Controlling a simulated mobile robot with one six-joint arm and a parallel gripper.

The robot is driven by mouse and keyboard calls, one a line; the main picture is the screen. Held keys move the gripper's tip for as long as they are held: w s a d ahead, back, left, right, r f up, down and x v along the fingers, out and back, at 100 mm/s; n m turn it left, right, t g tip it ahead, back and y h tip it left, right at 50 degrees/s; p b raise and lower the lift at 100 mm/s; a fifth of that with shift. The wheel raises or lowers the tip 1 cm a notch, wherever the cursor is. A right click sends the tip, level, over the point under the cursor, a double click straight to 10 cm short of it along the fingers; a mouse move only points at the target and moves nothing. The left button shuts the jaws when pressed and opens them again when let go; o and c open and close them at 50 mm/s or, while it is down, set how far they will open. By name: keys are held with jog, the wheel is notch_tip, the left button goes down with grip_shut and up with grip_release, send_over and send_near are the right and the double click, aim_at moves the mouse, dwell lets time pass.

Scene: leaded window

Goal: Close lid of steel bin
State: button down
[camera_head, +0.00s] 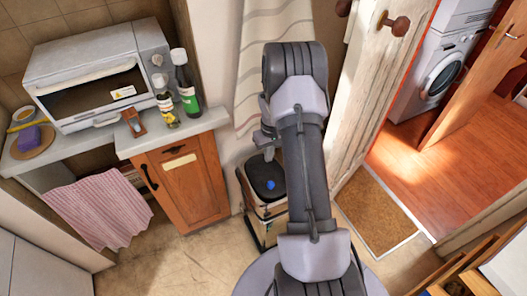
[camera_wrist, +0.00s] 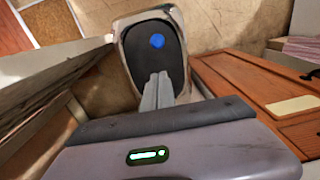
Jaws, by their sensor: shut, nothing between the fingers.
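The steel bin (camera_head: 262,222) stands on the floor between the wooden cabinet and my arm, partly hidden by the arm. Its top is a dark rounded area with a small blue thing (camera_head: 270,185) on or in it; I cannot tell if this dark area is the lid or the inside. The bin's pale rim (camera_wrist: 122,28) and the blue thing (camera_wrist: 157,40) also show in the wrist view. My gripper (camera_wrist: 158,78) is shut and empty, its fingertips in front of the dark area in that view. In the head view my gripper (camera_head: 268,148) is behind the bin's top; contact is unclear.
The wooden cabinet (camera_head: 184,180) with a handle stands left of the bin. Bottles (camera_head: 186,84) and a toaster oven (camera_head: 100,75) are on the counter. A pale door (camera_head: 375,85) and a brown doormat (camera_head: 376,210) are to the right. The floor at the front left is clear.

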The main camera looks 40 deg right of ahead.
jog(key=b, duration=0.2)
send_over(270, 182)
jog(key=w+d, duration=0.2)
jog(key=w, duration=0.1)
notch_tip(270, 182, down, 6)
jog(key=f, duration=0.1)
jog(key=shift+s+a+f+b, duration=0.45)
jog(key=shift+s+a+f, duration=0.05)
jog(key=shift+s+f, duration=0.15)
jog(key=shift+s+a+f, duration=0.15)
jog(key=shift+s+f, duration=0.2)
jog(key=shift+s+a+f+b, duration=0.1)
jog(key=shift+s+f+b, duration=0.2)
jog(key=shift+f+b, duration=0.45)
jog(key=shift+s+a+f, duration=0.1)
jog(key=shift+s+f, duration=0.05)
